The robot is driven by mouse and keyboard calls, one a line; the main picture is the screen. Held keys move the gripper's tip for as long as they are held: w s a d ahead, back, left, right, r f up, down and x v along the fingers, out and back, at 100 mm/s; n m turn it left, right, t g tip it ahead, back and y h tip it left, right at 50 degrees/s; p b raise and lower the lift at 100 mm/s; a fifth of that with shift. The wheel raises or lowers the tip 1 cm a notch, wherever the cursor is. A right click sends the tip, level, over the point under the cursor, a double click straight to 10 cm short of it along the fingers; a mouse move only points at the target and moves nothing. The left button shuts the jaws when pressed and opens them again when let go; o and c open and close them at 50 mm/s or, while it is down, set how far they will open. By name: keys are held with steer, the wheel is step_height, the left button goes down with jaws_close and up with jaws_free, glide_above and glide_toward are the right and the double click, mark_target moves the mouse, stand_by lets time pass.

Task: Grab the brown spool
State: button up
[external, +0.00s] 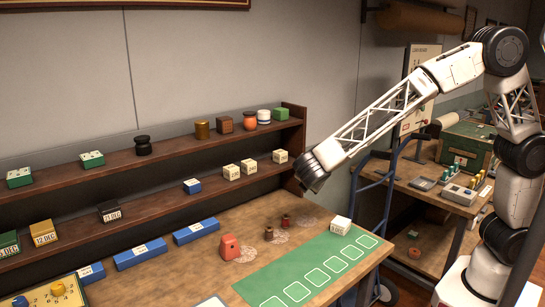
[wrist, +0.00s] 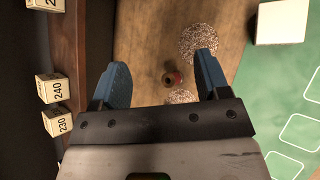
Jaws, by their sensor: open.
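Two small dark red-brown spool-shaped pieces stand on the wooden table in the external view, one (external: 286,220) nearer the shelf's right end and one (external: 268,234) to its left. I cannot tell for sure which is the brown spool. In the wrist view one small reddish-brown piece (wrist: 173,78) shows below and between my blue fingers, next to a speckled disc (wrist: 180,97). My gripper (wrist: 162,64) is open and empty, above the table. In the external view my gripper (external: 308,184) hangs at the shelf's right end; its fingers are hard to make out.
A wooden shelf (external: 180,192) with small boxes and jars stands close left of my gripper. A red block (external: 230,247), a white block (external: 341,224) and a green mat (external: 325,262) are on the table. A blue hand-truck frame (external: 390,180) stands at right.

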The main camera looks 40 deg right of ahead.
mark_target(270, 234)
steer(key=a+f+n+t, duration=0.1)
steer(key=a+f+n, duration=0.2)
steer(key=a+f, duration=0.2)
steer(key=s+a+f+n+t, duration=0.1)
steer(key=a+f+n+t, duration=0.1)
steer(key=a, duration=0.5)
steer(key=a+f+n+t, duration=0.1)
steer(key=a+f+n, duration=0.3)
steer(key=a+f, duration=0.2)
steer(key=shift+s+a+f+n+t, duration=0.15)
steer(key=shift+s+a+f, duration=0.05)
steer(key=shift+f, duration=0.25)
steer(key=shift+s+a+f+n+t, duration=0.15)
steer(key=shift+s+a+f, duration=0.05)
steer(key=shift+f, duration=0.2)
steer(key=shift+x, duration=1.25)
steer(key=shift+d, duration=0.1)
steer(key=shift+x, duration=2.6)
steer(key=shift+w+r, duration=0.1)
steer(key=shift+r, duration=0.05)
steer(key=c, duration=1)
steer(key=shift+o, duration=0.2)
